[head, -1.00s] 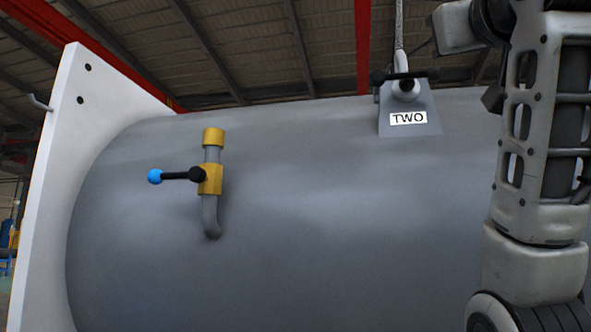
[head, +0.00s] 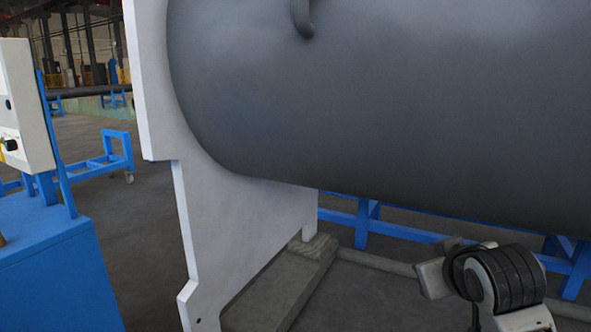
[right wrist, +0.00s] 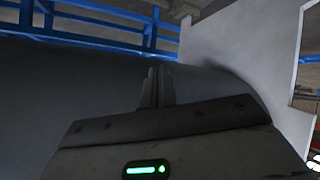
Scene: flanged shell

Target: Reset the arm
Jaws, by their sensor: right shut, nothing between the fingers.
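My right gripper (right wrist: 157,87) shows in the right wrist view with its two dark fingers together and nothing between them. The dark grey shell (right wrist: 60,95) lies behind the fingers there; I cannot tell how far off. In the head view, part of my right arm is at the lower right, in front of and below the shell (head: 380,100). My left gripper is in neither view.
The white flange plate (head: 230,225) stands at the shell's left end, on a grey base (head: 285,285). A blue cabinet (head: 50,270) with a white control box (head: 22,105) stands left. Blue frames (head: 362,222) stand behind. Dark floor lies between.

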